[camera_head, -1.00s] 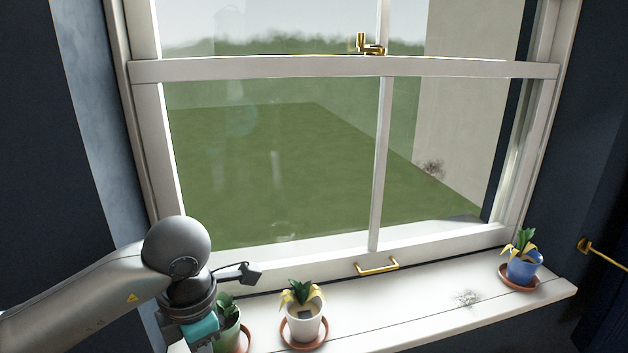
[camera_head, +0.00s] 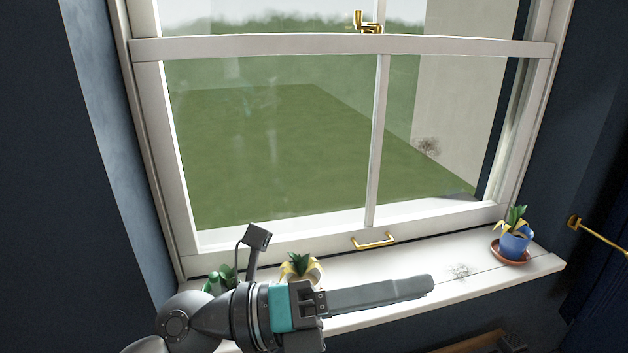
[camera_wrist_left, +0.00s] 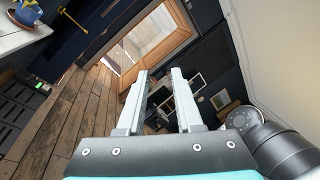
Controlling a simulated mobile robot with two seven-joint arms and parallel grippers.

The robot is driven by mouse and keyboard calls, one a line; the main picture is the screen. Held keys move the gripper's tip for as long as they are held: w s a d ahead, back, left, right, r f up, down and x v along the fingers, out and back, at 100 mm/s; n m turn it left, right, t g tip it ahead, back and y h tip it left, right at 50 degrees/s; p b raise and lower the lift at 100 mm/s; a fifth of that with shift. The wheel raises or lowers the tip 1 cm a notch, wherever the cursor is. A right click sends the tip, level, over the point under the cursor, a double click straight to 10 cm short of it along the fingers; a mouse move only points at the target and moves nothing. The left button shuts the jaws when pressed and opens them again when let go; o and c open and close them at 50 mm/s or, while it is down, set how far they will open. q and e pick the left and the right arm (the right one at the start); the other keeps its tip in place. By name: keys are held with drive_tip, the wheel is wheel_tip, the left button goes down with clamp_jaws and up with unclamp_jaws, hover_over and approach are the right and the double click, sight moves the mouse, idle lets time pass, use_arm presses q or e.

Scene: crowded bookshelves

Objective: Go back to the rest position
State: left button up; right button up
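My left gripper (camera_head: 425,286) points to the right in front of the window sill. In the head view its fingers overlap and look like one dark bar. In the left wrist view its two fingers (camera_wrist_left: 160,73) are apart, with nothing between them, so it is open and empty. The left arm hides part of the sill and most of the white pot. My right gripper cannot be made out in either view.
On the white sill (camera_head: 475,268) stand a green plant (camera_head: 222,279), a yellow-leaved plant (camera_head: 301,267) and a blue pot (camera_head: 515,244). The window has a brass handle (camera_head: 374,241). A wooden floor (camera_wrist_left: 70,125) lies below.

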use_arm(q)
drive_tip(key=w+a+r+n+t+y, duration=0.1)
drive_tip(key=w+a+n+t+y, duration=0.4)
drive_tip(key=n+t, duration=0.6)
drive_tip(key=w+a+r+n+t+y, duration=0.2)
drive_tip(key=w+a+n+t+y, duration=0.4)
drive_tip(key=n, duration=0.7)
drive_tip(key=a+f+n+g+y, duration=0.2)
drive_tip(key=a+f+n+y, duration=0.85)
drive_tip(key=f, duration=0.55)
drive_tip(key=s+a+f+n+g+h, duration=0.25)
drive_tip(key=s+f+n+g, duration=0.25)
drive_tip(key=s+f+g, duration=1.15)
drive_tip(key=s+f+t+b, duration=0.1)
drive_tip(key=s+f+b, duration=0.2)
drive_tip(key=f, duration=1.1)
drive_tip(key=s+f+t+b, duration=0.2)
drive_tip(key=f, duration=1.1)
drive_tip(key=s+a+f+g+b, duration=0.1)
drive_tip(key=s+f+b, duration=0.1)
drive_tip(key=s+f, duration=0.6)
drive_tip(key=s+a+f+g+y+b, duration=0.1)
drive_tip(key=s+a+f+b, duration=0.1)
drive_tip(key=s+f, duration=0.6)
wheel_tip(320, 180, down, 5)
drive_tip(key=shift+b, duration=0.7)
use_arm(e)
wheel_tip(320, 180, down, 10)
drive_tip(key=shift+w+f, duration=0.2)
drive_tip(key=shift+w, duration=0.15)
